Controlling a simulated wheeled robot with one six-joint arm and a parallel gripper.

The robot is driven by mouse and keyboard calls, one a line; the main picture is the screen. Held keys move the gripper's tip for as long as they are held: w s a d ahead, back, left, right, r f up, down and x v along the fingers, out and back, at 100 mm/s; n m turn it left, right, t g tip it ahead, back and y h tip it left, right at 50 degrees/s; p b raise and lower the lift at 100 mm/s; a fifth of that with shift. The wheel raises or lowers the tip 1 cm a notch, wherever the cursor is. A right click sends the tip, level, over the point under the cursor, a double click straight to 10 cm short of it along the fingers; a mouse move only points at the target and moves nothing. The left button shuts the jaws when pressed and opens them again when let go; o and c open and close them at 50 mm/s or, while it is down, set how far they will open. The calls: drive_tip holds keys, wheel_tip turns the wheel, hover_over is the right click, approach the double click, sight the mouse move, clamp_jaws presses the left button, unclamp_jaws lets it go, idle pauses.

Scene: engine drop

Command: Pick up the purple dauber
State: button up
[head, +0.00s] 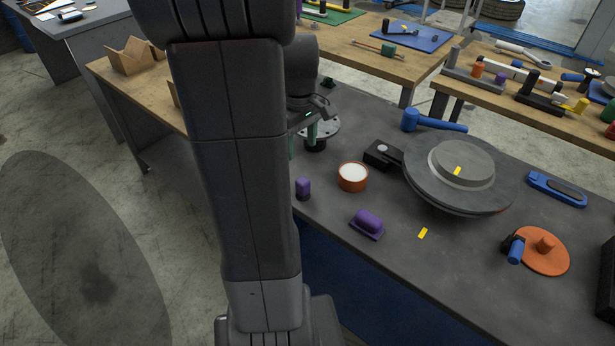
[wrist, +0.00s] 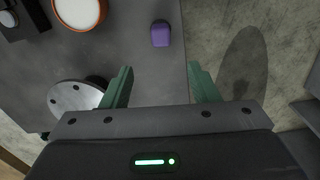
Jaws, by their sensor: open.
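A small purple dauber (head: 303,188) with a rounded top stands upright near the edge of the dark grey bench (head: 400,272), just right of my arm. It also shows in the wrist view (wrist: 160,34), ahead of my fingertips and roughly centred between them. My gripper (wrist: 161,68) is open, its two green fingers spread and empty, and apart from the dauber. In the head view my arm hides part of the gripper. A second purple thing, a rounded block on a flat base (head: 368,224), lies further right and nearer; I cannot tell what it is.
A round orange-rimmed bowl with white contents (head: 352,177) stands close right of the dauber. A silver flanged disc (wrist: 78,97) is left of my fingers. A black block (head: 382,155), a large round grey plate (head: 459,176) and a blue mallet (head: 434,122) lie further right.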

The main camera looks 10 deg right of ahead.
sight(303, 180)
wheel_tip(303, 180, down, 7)
drive_tip(key=shift+s+f+b, duration=0.1)
drive_tip(key=shift+s+b, duration=0.05)
drive_tip(key=shift+b, duration=0.15)
drive_tip(key=shift+s+d+f, duration=0.1)
drive_tip(key=shift+f, duration=1.25)
drive_tip(key=shift+s+f, duration=0.1)
drive_tip(key=shift+f, duration=1.25)
drive_tip(key=c, duration=1.1)
